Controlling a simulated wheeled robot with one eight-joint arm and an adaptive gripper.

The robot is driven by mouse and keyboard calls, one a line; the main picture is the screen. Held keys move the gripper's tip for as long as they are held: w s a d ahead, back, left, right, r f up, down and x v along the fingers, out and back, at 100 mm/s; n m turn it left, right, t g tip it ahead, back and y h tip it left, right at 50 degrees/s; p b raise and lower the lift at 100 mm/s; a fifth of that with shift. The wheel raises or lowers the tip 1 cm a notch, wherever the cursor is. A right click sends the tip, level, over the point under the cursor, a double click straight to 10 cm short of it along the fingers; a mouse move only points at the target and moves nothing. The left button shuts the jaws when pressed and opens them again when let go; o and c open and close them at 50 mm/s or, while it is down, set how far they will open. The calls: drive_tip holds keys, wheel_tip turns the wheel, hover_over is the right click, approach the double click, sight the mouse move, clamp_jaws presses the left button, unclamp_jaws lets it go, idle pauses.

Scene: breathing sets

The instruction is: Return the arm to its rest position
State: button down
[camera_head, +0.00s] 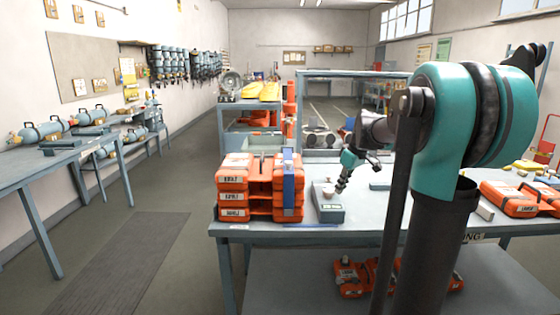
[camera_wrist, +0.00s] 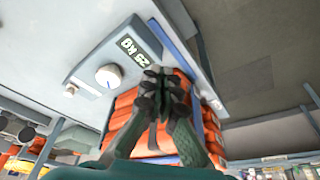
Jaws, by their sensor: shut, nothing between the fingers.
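My arm reaches out over the blue-grey workbench (camera_head: 370,222) in the head view. My gripper (camera_head: 341,187) hangs at its end, tilted down, close above a small grey box with a round pale knob (camera_head: 328,208). In the wrist view my gripper (camera_wrist: 160,80) has its dark fingers together and nothing between them. The same grey box (camera_wrist: 90,85) lies to the left of the fingers there, with a "25 kg" display and a white knob. I cannot tell whether the fingertips touch anything.
Stacked orange cases (camera_head: 233,190) stand left of the grey box, with a blue upright strip (camera_head: 288,185) beside it. More orange cases (camera_head: 508,198) lie on the bench at right. Others (camera_head: 350,278) sit on the lower shelf. A side table (camera_head: 60,155) stands at left; the floor between is clear.

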drive_tip(key=s+a+f+m+h, duration=0.1)
drive_tip(key=s+f+m, duration=0.3)
drive_tip(key=s+f, duration=0.6)
drive_tip(key=s+f+m+t+h, duration=0.1)
drive_tip(key=s+f+m, duration=0.3)
drive_tip(key=s+f, duration=0.6)
drive_tip(key=s, duration=0.7)
drive_tip(key=shift+s+a+f+h, duration=0.3)
drive_tip(key=shift+s+a+f, duration=0.05)
drive_tip(key=shift+a, duration=0.05)
